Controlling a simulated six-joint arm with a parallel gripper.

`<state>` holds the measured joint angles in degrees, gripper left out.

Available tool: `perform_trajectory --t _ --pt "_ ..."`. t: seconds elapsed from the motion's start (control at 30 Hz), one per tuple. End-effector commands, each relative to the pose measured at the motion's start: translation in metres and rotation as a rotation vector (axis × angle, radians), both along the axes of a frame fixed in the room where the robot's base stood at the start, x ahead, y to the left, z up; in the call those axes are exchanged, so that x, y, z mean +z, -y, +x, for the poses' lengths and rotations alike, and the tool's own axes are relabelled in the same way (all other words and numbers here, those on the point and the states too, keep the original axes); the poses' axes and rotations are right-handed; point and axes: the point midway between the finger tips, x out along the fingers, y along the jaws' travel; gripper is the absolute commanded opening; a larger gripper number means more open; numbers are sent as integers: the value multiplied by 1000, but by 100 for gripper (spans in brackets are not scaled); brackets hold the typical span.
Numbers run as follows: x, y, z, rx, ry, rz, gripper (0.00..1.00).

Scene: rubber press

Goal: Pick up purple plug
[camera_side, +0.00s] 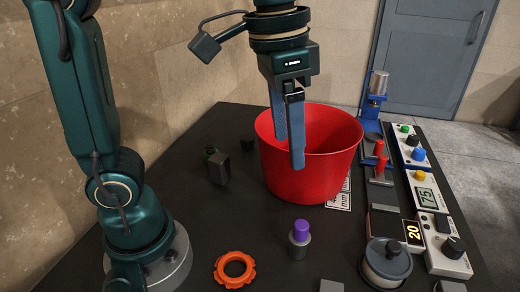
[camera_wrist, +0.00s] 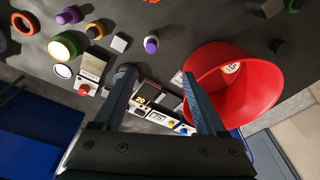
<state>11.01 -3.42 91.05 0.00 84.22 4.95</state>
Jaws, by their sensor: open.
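A purple plug (camera_side: 301,228) stands upright in the side view, its purple top on a grey cylindrical body, on the dark table in front of the red bucket. In the wrist view, a purple-topped piece with a pale ring (camera_wrist: 151,44) lies beyond the fingertips, and a second purple piece (camera_wrist: 68,16) is at upper left. I cannot tell for certain which one matches the side view. My gripper (camera_side: 290,152) is open and empty, high above the table, with its blue fingers overlapping the bucket in the side view. Its fingers also show apart in the wrist view (camera_wrist: 158,80).
The large red bucket (camera_side: 330,165) stands behind the plug. An orange ring (camera_side: 235,270) lies to the plug's left and a lidded round pot (camera_side: 386,262) to its right. Control boxes (camera_side: 425,200) and a blue press (camera_side: 373,105) line the right edge. Small dark blocks (camera_side: 218,168) stand left.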

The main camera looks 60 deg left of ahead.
Motion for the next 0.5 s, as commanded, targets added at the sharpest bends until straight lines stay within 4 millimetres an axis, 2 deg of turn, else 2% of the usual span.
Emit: perform_trajectory --t 0.5 --pt "-16 26 24 -118 -142 36 74"
